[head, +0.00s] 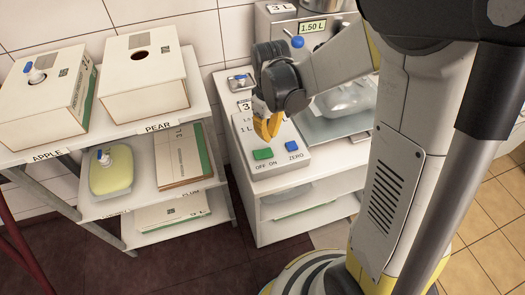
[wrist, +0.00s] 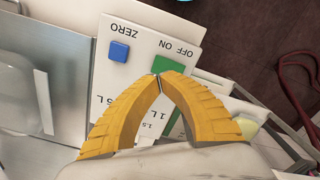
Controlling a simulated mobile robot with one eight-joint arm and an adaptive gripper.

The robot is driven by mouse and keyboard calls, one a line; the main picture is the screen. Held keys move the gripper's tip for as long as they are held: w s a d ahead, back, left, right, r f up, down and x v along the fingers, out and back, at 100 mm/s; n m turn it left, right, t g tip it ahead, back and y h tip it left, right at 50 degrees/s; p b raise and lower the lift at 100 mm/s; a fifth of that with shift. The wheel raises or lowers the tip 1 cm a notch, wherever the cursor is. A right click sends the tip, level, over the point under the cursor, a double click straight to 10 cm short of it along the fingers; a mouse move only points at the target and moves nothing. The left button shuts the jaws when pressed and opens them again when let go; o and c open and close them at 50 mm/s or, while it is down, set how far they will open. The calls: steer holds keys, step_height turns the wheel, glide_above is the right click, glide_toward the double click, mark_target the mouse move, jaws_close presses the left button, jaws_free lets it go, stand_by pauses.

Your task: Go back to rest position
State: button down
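My gripper (head: 266,124) is above the white control panel (head: 270,170), with its yellow fingers pointing down. In the wrist view the two fingertips (wrist: 158,77) meet and nothing shows between them. The panel has a green OFF/ON button (head: 263,154) and a blue ZERO button (head: 292,146). In the wrist view the green button (wrist: 176,62) lies just beyond the fingertips, partly covered by one finger, and the blue button (wrist: 119,51) is to the left. I cannot tell whether the fingers touch the panel.
A shelf at left holds a box with a blue-topped pump (head: 35,74) over the APPLE label, an open-holed box (head: 145,80) over PEAR, and a yellowish container (head: 110,170) below. A display (head: 313,27) reading 1.50 L stands behind my arm. Dark floor lies in front.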

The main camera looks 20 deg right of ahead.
stand_by(0.3)
steer(key=s+r+m+t+b, duration=0.6)
steer(key=s+r+t+b, duration=0.1)
steer(key=s, duration=0.5)
steer(key=shift+s, duration=0.35)
